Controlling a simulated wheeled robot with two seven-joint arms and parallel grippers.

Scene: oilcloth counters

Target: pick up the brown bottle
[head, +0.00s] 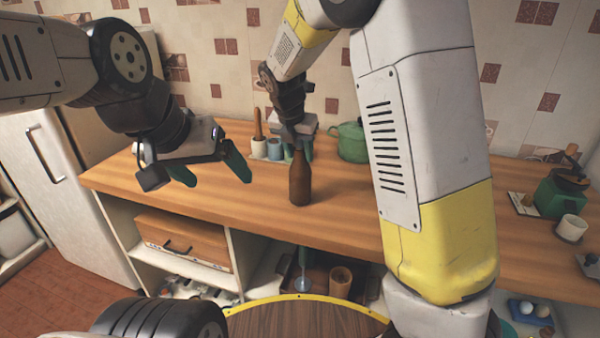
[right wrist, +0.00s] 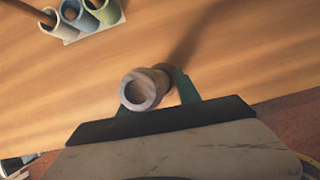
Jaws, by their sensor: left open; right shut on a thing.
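The brown bottle (head: 300,180) stands upright on the wooden counter in the head view. My right gripper (head: 299,146) is at its neck from above and behind, shut on it. In the right wrist view the bottle's round mouth (right wrist: 139,92) shows between the green fingers of my right gripper (right wrist: 160,95). Whether its base touches the counter is hard to tell. My left gripper (head: 212,176) is open and empty, above the counter to the left of the bottle.
Cups on a small tray (head: 274,150) and a green pot (head: 352,142) stand behind the bottle. A green grinder-like object (head: 562,192) and a white cup (head: 571,228) are at the right. The wooden counter (head: 240,205) is clear around the bottle. Open shelves lie below.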

